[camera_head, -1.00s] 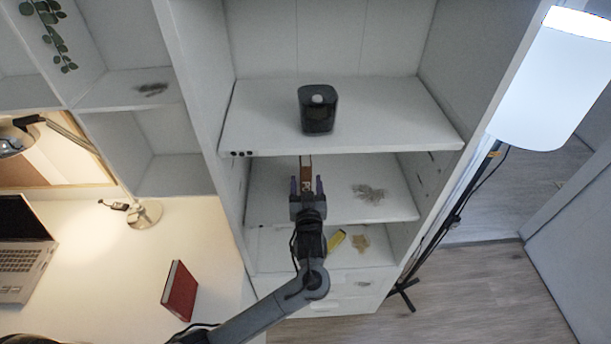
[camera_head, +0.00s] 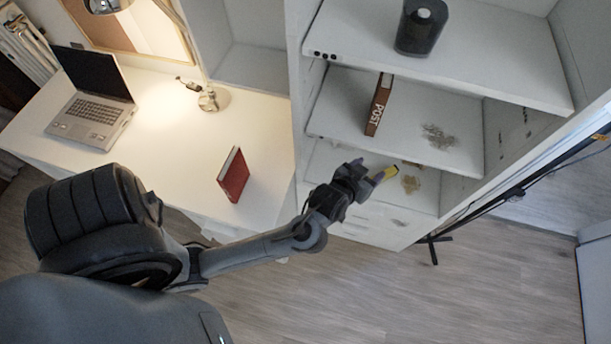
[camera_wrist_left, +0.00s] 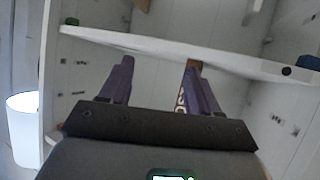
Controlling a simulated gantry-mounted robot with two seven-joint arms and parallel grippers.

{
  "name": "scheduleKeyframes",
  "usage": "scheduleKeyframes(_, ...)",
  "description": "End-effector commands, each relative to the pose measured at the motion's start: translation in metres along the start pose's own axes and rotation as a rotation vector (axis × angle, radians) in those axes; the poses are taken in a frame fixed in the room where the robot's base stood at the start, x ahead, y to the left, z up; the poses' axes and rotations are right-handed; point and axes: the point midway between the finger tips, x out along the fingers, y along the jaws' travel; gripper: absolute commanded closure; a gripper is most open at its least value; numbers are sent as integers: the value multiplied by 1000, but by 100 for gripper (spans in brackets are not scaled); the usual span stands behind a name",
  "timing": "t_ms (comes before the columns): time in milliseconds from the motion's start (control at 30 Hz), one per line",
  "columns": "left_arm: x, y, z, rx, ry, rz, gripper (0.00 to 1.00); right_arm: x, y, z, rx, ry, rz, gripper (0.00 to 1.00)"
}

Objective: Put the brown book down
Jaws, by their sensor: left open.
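The brown book (camera_head: 379,104) with "POST" on its spine stands upright on the middle shelf (camera_head: 340,108) of the white shelf unit. My left gripper (camera_head: 368,177) is open and empty. It is in front of the unit, lower in the picture than the book and apart from it. In the left wrist view, the open fingers (camera_wrist_left: 160,64) point at the shelf unit. A strip of the brown book (camera_wrist_left: 183,98) shows beside the right-hand finger, which hides part of it. My right gripper is in neither view.
A black device (camera_head: 421,27) stands on the shelf above. A yellow object (camera_head: 388,173) lies on the lower shelf by my left gripper. A red book (camera_head: 233,175) and a laptop (camera_head: 93,112) are on the desk. A lamp pole (camera_head: 500,207) stands right of the unit.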

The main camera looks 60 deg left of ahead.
Motion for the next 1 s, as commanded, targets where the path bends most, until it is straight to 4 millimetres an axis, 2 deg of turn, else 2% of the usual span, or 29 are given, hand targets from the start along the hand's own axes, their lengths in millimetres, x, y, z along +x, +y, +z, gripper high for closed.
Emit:
scheduleKeyframes(33,-16,1,22,32,-98,57,38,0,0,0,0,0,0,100)
scheduleKeyframes(200,-81,-1,84,188,-421,202,38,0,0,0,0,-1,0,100)
scheduleKeyframes(300,-119,-12,109,284,-571,233,38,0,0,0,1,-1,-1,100)
scheduleKeyframes(433,-154,-27,128,380,-700,240,38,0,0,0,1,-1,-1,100)
scheduleKeyframes(600,-172,-36,136,434,-766,236,38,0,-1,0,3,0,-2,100)
scheduleKeyframes(1000,-175,-36,131,436,-768,236,38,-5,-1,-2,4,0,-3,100)
